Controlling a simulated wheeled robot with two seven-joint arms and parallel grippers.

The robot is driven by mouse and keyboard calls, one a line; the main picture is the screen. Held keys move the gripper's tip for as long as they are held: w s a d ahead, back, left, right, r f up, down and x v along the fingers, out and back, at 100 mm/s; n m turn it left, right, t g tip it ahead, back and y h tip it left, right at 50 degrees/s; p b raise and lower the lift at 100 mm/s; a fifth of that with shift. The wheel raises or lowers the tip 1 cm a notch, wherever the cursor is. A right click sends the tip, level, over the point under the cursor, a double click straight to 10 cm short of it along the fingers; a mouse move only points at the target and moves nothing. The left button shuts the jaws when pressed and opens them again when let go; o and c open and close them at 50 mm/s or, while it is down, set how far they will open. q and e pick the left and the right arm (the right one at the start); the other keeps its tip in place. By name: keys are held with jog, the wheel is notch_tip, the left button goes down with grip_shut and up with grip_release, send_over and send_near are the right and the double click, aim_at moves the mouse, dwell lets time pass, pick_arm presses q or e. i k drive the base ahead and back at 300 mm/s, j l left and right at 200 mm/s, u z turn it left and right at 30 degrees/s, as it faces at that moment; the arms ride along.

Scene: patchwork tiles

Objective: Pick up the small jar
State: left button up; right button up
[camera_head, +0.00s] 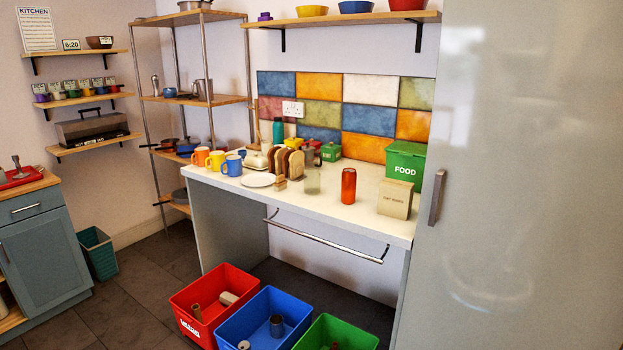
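On the white counter (315,203), a clear, greyish jar-like container (312,181) stands upright at the middle, just right of the sliced bread (295,165). A much smaller brownish jar-like item (280,184) stands at the front, right of the white plate (258,180). I cannot tell for sure which of these is the small jar. A red-orange cylinder (348,187) stands apart to the right. Neither of my grippers shows in the head view.
Three mugs, yellow, orange and blue (232,166), stand at the counter's left. A beige box (396,199) and green FOOD bin (405,163) are at its right, beside the tall fridge (530,180). Red (213,300), blue (262,318) and green (337,334) bins stand on the floor in front.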

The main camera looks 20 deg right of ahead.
aim_at(312, 178)
jog(key=i+j+z, duration=0.1)
jog(key=i+z, duration=0.3)
jog(key=i+j+z, duration=0.15)
jog(key=z, duration=0.25)
jog(key=i+j+z, duration=0.25)
jog(key=z, duration=0.15)
jog(key=i+j+z, duration=0.15)
jog(key=j+z, duration=0.25)
jog(key=i+j+z, duration=0.1)
jog(key=j+z, duration=0.3)
